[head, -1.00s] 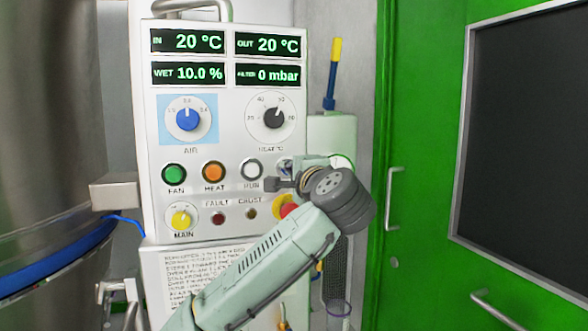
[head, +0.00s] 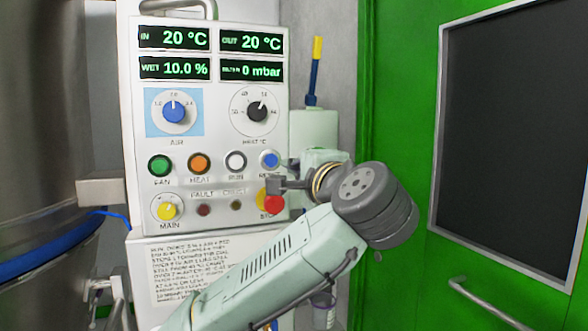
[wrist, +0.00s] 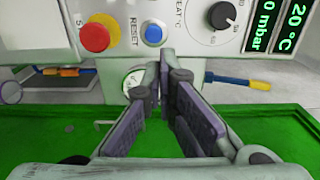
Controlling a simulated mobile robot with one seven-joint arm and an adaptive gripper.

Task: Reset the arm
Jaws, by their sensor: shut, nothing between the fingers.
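My arm reaches up from the bottom of the head view to the control panel (head: 205,110). My gripper (head: 272,185) is in front of the panel's lower right, just below the blue RESET button (head: 270,160) and above the red-and-yellow stop button (head: 272,204), which it partly covers. In the wrist view my gripper (wrist: 165,58) has its fingertips together with nothing between them. The RESET button (wrist: 153,33) and the red stop button (wrist: 96,37) show beyond the tips. I cannot tell whether the gripper touches the panel.
A steel vessel (head: 45,120) stands left of the panel. A green door (head: 400,90) with a dark window (head: 510,110) is on the right. A blue-and-yellow tool (head: 315,70) stands upright behind the panel's right side. Displays read 20 °C, 10.0 % and 0 mbar.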

